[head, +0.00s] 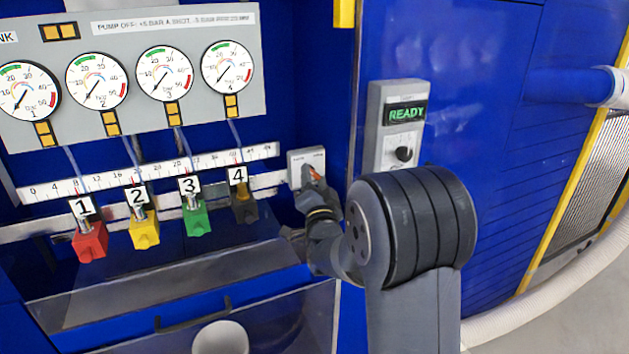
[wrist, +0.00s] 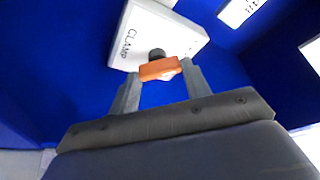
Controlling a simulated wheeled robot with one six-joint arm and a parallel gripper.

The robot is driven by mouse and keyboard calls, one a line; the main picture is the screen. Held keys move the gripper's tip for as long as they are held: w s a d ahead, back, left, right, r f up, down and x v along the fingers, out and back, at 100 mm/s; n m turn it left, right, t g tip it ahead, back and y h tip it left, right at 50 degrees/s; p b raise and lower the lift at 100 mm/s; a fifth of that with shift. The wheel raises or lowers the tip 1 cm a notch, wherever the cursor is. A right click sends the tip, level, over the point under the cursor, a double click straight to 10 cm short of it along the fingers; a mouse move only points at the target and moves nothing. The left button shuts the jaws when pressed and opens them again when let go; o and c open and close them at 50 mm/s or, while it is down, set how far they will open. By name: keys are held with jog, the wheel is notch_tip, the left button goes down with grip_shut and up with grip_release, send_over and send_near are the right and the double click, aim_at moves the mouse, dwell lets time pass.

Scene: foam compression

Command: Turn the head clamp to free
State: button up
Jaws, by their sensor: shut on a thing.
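The head clamp is a pale plate (head: 295,160) on the blue wall, right of the ruler rail; in the wrist view its plate (wrist: 128,38) reads "CLAMP". An orange clamp handle (wrist: 160,69) stands out from it on a dark round hub (wrist: 156,54). My gripper (head: 310,184) is at the plate in the head view, covering part of it. In the wrist view my gripper (wrist: 160,80) has one finger on each side of the orange handle and is shut on it. The plate's small lettering cannot be read in the head view.
Several coloured numbered blocks, including the red one (head: 90,242) and the black one (head: 244,208), hang along the rail left of my gripper. A gauge panel (head: 130,70) is above them. A grey control box (head: 395,125) showing "READY" is to the right, close to my arm.

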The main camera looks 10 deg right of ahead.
jog(key=c, duration=0.3)
jog(key=shift+m+b, duration=0.4)
jog(key=shift+b, duration=0.1)
jog(key=shift+a+f+m+g+h+b, duration=0.1)
jog(key=shift+m+g+h+b, duration=0.4)
jog(key=shift+m+b, duration=0.6)
jog(key=m+b, duration=0.2)
jog(key=shift+m+g+h, duration=0.3)
jog(key=shift+m+g, duration=0.1)
jog(key=m, duration=0.1)
jog(key=m+g+b, duration=0.1)
jog(key=shift+r+m, duration=0.35)
jog(key=shift+m, duration=0.05)
jog(key=m+g, duration=0.1)
jog(key=m, duration=0.1)
jog(key=m+g+p, duration=0.1)
jog(key=m, duration=0.1)
jog(key=shift+r+m, duration=0.35)
jog(key=shift+m, duration=0.05)
jog(key=m+g+y+p, duration=0.1)
jog(key=m+y+p, duration=0.1)
jog(key=m+p, duration=0.1)
jog(key=shift+m, duration=0.3)
jog(key=shift+g, duration=0.3)
